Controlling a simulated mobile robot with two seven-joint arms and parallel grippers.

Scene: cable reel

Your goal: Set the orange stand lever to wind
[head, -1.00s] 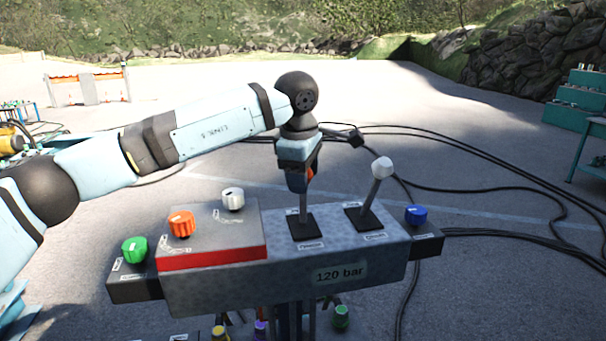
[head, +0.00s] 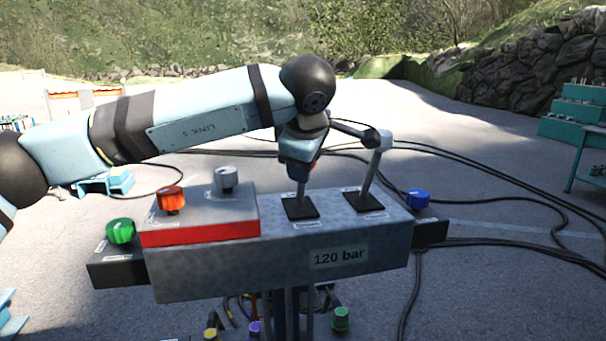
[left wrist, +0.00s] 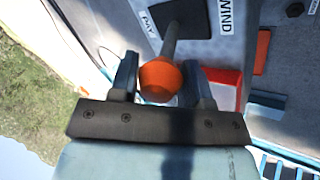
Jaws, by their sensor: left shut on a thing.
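The orange stand lever shows in the left wrist view as an orange ball knob (left wrist: 158,78) on a grey shaft. The shaft rises from a dark square base between a PAY label (left wrist: 149,24) and a WIND label (left wrist: 226,16). My left gripper (left wrist: 160,84) is shut on the knob, with one finger on each side. In the head view, my left gripper (head: 302,165) covers most of the knob from above, and the lever's shaft (head: 300,188) stands close to upright. I cannot tell which label the lever leans to.
A white-knobbed lever (head: 366,182) stands just right, close to a black part of my arm. The console (head: 280,262) also carries an orange knob (head: 171,199), a grey knob (head: 224,180), a green knob (head: 121,231) and a blue knob (head: 418,198). Black cables lie on the ground behind.

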